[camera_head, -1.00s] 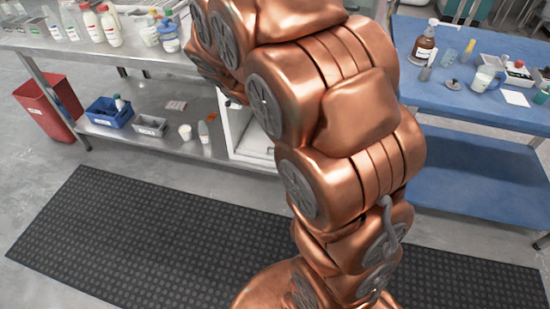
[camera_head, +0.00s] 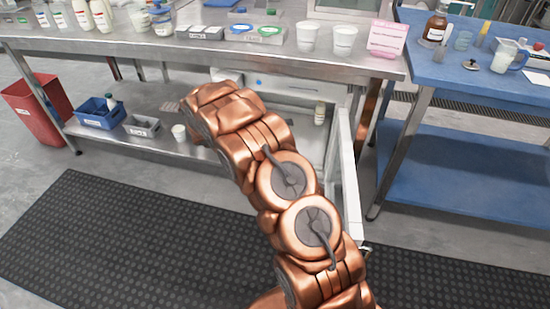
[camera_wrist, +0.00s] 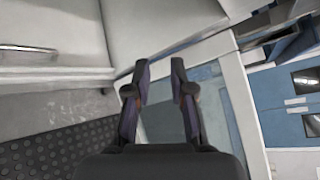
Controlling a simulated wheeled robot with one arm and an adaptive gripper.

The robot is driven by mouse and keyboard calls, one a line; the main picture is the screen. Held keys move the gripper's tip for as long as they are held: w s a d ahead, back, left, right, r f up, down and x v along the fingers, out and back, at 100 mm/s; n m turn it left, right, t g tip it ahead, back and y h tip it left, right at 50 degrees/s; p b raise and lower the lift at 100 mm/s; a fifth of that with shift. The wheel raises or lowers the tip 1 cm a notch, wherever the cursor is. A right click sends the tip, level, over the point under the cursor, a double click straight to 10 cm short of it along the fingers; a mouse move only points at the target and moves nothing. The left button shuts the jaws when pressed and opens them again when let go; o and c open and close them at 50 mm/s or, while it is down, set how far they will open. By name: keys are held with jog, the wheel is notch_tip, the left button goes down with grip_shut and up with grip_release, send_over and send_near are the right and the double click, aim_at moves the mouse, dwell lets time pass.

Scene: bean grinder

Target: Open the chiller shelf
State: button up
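The white chiller (camera_head: 295,88) stands under the steel bench in the head view, partly hidden by my arm. A white door-like panel (camera_head: 350,185) stands out from its right side towards the camera, seen nearly edge-on. A small bottle (camera_head: 320,113) shows in the opening. In the wrist view, my gripper (camera_wrist: 160,70) has its two dark fingers apart with nothing between them. A white-framed grey panel (camera_wrist: 205,85) lies behind and beside the fingers; contact cannot be told. A metal bar handle (camera_wrist: 28,48) is on a white front at the left. My gripper is hidden in the head view.
The steel bench top (camera_head: 270,55) above holds bottles, tubs and boxes. A blue table (camera_head: 470,75) stands at the right. Blue and grey bins sit on the bench's lower shelf. A black mat (camera_head: 120,235) covers the floor in front.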

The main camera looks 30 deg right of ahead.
jog(key=w+a+f+n+t+b, duration=0.1)
jog(key=w+f+n+t+b, duration=0.35)
jog(key=f, duration=0.75)
jog(key=w+a+f+n+t+b, duration=0.1)
jog(key=w+f+n+b, duration=0.2)
jog(key=w+f+n, duration=0.65)
jog(key=d+f, duration=0.1)
jog(key=d, duration=0.1)
jog(key=s+d+f+m+b, duration=0.1)
jog(key=d, duration=0.1)
jog(key=d+f+m+b, duration=0.1)
jog(key=d+f, duration=0.1)
jog(key=shift+s+h, duration=0.15)
jog(key=shift+h, duration=0.25)
jog(key=shift+d, duration=0.55)
grip_shut()
